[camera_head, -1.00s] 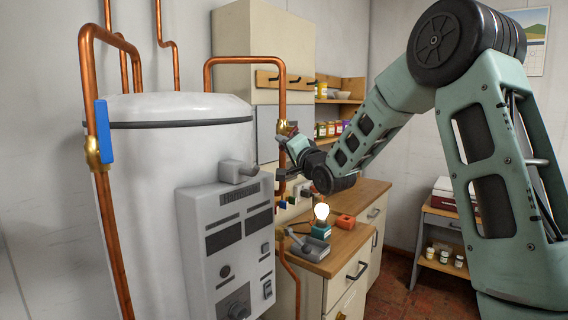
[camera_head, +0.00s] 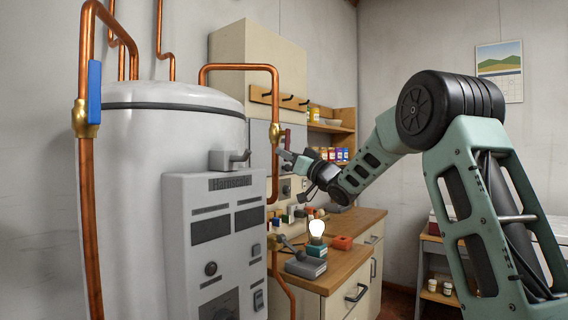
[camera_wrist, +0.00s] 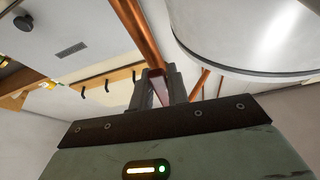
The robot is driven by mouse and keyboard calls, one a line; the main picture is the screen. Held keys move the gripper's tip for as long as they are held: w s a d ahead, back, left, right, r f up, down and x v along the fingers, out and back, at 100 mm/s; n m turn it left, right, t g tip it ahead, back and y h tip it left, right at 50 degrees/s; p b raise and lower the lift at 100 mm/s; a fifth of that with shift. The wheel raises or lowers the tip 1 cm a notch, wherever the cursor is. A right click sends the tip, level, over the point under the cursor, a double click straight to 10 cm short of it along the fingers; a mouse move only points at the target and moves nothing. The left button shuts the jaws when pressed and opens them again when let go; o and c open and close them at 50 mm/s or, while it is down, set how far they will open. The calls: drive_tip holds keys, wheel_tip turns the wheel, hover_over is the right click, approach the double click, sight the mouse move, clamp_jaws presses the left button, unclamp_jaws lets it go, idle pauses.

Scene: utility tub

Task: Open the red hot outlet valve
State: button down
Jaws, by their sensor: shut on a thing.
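The red hot outlet valve handle (camera_head: 287,139) sits beside its brass body (camera_head: 276,132) on the copper pipe right of the white tank (camera_head: 170,150). It looks roughly upright, along the pipe. My gripper (camera_head: 283,153) reaches in from the right at the handle's lower part. In the wrist view my gripper (camera_wrist: 161,90) has its two dark fingers shut on the red handle (camera_wrist: 159,92), which shows as a strip between them. The fingers hide part of the handle. A blue valve handle (camera_head: 95,92) stands upright on the left pipe.
The grey control box (camera_head: 215,245) juts from the tank front, left of my arm. A wooden counter (camera_head: 355,230) below my gripper holds a lit bulb (camera_head: 316,229) and small items. A hook rail (camera_head: 280,99) and shelves (camera_head: 330,128) are behind.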

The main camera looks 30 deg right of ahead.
drive_tip(key=shift+w+d+f+n+y+b, duration=0.15)
drive_tip(key=shift+d+n+y+b, duration=0.2)
drive_tip(key=shift+n, duration=0.55)
drive_tip(key=c, duration=1.4)
unclamp_jaws()
drive_tip(key=shift+o, duration=0.2)
drive_tip(key=b+v, duration=0.2)
drive_tip(key=v, duration=1.5)
drive_tip(key=shift+s+d, duration=0.15)
drive_tip(key=shift+s, duration=0.15)
